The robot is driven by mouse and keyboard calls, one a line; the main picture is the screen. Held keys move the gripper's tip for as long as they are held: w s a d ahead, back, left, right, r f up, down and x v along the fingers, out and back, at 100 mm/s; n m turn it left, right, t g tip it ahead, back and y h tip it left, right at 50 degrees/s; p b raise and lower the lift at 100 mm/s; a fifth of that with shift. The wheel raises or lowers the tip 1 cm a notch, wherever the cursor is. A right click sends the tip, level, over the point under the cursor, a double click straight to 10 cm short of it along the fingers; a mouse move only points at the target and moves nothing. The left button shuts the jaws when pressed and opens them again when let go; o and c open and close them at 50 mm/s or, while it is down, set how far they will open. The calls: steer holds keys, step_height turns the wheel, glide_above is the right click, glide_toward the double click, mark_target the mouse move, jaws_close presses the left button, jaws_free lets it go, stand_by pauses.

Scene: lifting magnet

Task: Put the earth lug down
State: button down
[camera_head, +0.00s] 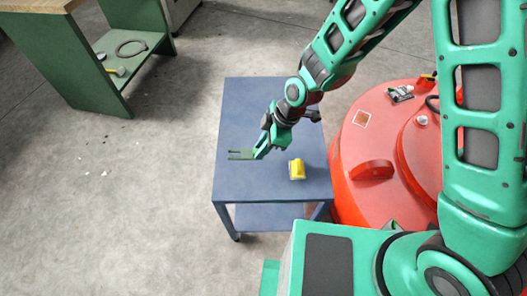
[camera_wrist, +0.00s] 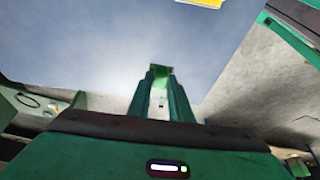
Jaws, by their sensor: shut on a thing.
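My gripper (camera_head: 258,153) is over the blue trolley top (camera_head: 240,110), pointing down and left. A dark green, fork-like flat piece (camera_head: 240,154) shows at its tip; I take it for the earth lug. In the wrist view the two green fingers (camera_wrist: 160,85) are close together, with a small green piece (camera_wrist: 160,69) between their tips. Most of the lug is hidden there. I cannot tell whether it touches the trolley top. A yellow object (camera_head: 297,169) lies on the top right of my gripper; its edge shows in the wrist view (camera_wrist: 203,2).
A large round red lifting magnet (camera_head: 372,171) stands right of the trolley, close to its edge. A green bench (camera_head: 75,65) with a shelf is at the upper left. The left and far parts of the trolley top are clear.

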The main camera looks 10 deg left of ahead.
steer(key=shift+w+d+f, duration=0.15)
steer(key=shift+w+f, duration=0.2)
steer(key=shift+w, duration=0.05)
steer(key=shift+f, duration=1.95)
steer(key=c, duration=1.6)
jaws_free()
steer(key=v, duration=1.2)
steer(key=shift+r, duration=0.1)
